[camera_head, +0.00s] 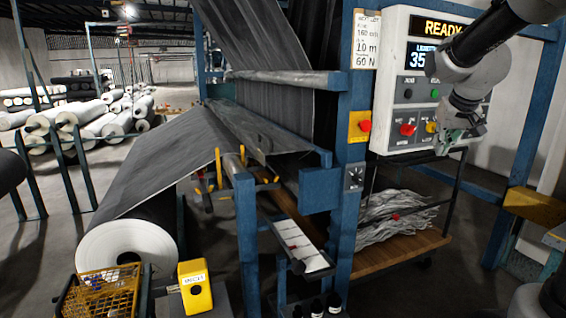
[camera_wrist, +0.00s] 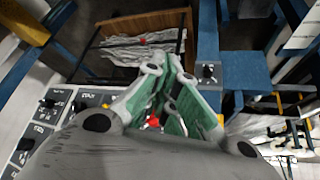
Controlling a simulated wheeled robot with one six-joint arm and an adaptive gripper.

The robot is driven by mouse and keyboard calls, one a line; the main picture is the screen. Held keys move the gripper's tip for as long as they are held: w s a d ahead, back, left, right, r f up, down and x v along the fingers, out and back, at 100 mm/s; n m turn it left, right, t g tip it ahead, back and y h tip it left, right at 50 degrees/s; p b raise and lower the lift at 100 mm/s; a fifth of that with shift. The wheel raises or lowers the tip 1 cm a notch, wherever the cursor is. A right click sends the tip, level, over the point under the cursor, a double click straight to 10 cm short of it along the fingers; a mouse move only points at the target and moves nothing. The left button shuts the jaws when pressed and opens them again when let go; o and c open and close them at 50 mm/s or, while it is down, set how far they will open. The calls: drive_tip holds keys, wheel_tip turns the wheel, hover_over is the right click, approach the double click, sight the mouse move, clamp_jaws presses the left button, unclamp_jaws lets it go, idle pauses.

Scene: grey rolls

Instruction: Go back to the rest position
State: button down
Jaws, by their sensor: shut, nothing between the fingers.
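My gripper (camera_head: 448,142) is at the upper right in the head view, in front of the lower right part of a white control panel (camera_head: 383,118). The fingers look closed together and hold nothing. In the wrist view my gripper (camera_wrist: 172,62) fills the middle, its green-padded fingers pointing up the picture. A red button (camera_wrist: 153,121) shows between the finger links there. My arm hides the right part of the panel's READY sign (camera_head: 442,28) and number display. Whether the gripper touches the panel cannot be told.
A blue machine post (camera_head: 346,215) stands left of the panel, with a red stop button (camera_head: 365,126). Below is a wooden pallet (camera_head: 395,258) with grey scrap (camera_head: 395,215). A large grey roll (camera_head: 127,250), a yellow crate (camera_head: 100,290) and a yellow box (camera_head: 195,287) stand lower left.

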drive_tip(key=s+a+f, duration=0.2)
drive_tip(key=s, duration=0.7)
drive_tip(key=s+a+f+n+g+y, duration=0.1)
drive_tip(key=s+a, duration=0.2)
drive_tip(key=s, duration=0.6)
drive_tip(key=s+a+f+g, duration=0.1)
drive_tip(key=s+a+f, duration=0.1)
drive_tip(key=s, duration=0.8)
drive_tip(key=shift+a+f+n, duration=0.35)
drive_tip(key=shift+a+n, duration=0.05)
drive_tip(key=shift+a, duration=0.15)
drive_tip(key=shift+a, duration=0.15)
